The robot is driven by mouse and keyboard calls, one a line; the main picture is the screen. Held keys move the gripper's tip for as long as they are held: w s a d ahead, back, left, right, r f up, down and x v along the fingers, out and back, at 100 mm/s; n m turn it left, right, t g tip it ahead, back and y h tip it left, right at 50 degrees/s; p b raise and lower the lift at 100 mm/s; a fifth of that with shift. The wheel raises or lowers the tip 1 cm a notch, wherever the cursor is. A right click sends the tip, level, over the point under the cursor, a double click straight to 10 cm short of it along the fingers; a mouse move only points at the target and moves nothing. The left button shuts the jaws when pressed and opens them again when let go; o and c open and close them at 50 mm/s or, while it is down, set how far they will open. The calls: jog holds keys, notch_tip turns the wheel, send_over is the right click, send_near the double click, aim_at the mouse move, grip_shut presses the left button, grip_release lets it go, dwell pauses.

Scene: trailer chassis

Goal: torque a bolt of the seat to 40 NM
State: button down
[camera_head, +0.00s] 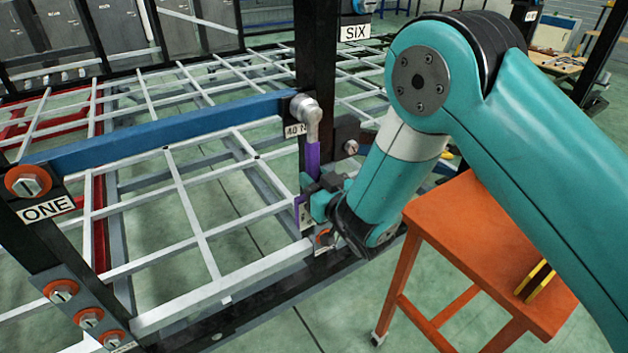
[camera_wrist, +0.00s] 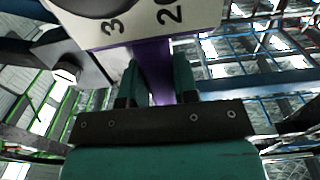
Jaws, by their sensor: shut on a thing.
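My gripper (camera_head: 318,200) is shut on a purple-handled torque wrench (camera_head: 312,158), which stands nearly upright against the black post. Its grey head (camera_head: 308,108) is at the right end of the blue beam, over or just in front of a fastener spot; I cannot tell if it is seated on a bolt. In the wrist view my gripper (camera_wrist: 156,90) has the purple wrench (camera_wrist: 152,68) between its fingers, with a white numbered face above. A bolt with an orange ring (camera_head: 27,182) is at the beam's left end, by the ONE label. I cannot identify the seat.
More orange-ringed bolts (camera_head: 88,318) line the lower left plate. The black post (camera_head: 315,55) and white bar grid (camera_head: 180,200) surround the gripper. An orange stool (camera_head: 490,245) stands at right beneath my arm.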

jog(key=shift+s+a+r+m+b, duration=0.1)
jog(key=shift+s+a+m+b, duration=0.35)
jog(key=shift+b, duration=2.65)
jog(key=shift+s+a+m+b, duration=0.25)
jog(key=shift+a+m+b, duration=0.35)
jog(key=shift+b, duration=2.45)
jog(key=shift+s+a+r+m+b, duration=0.2)
jog(key=shift+s+a+m+b, duration=0.25)
jog(key=shift+b, duration=1)
jog(key=shift+s+a+r+m+b, duration=0.2)
jog(key=shift+a+m+b, duration=0.3)
jog(key=shift+b, duration=0.9)
jog(key=shift+s+a+r+m+b, duration=0.1)
jog(key=shift+s+a+m+b, duration=0.25)
jog(key=shift+b, duration=0.45)
jog(key=shift+s+a+r+m+b, duration=0.2)
jog(key=shift+a+r+m+b, duration=0.15)
jog(key=shift+b, duration=0.35)
jog(key=shift+s+a, duration=0.1)
jog(key=shift+a, duration=0.1)
jog(key=shift+s+a+r+m+b, duration=0.15)
jog(key=shift+a+r+m+b, duration=0.2)
jog(key=shift+b, duration=0.3)
jog(key=shift+d+f, duration=0.2)
jog(key=shift+d+f, duration=0.1)
jog(key=shift+d, duration=0.1)
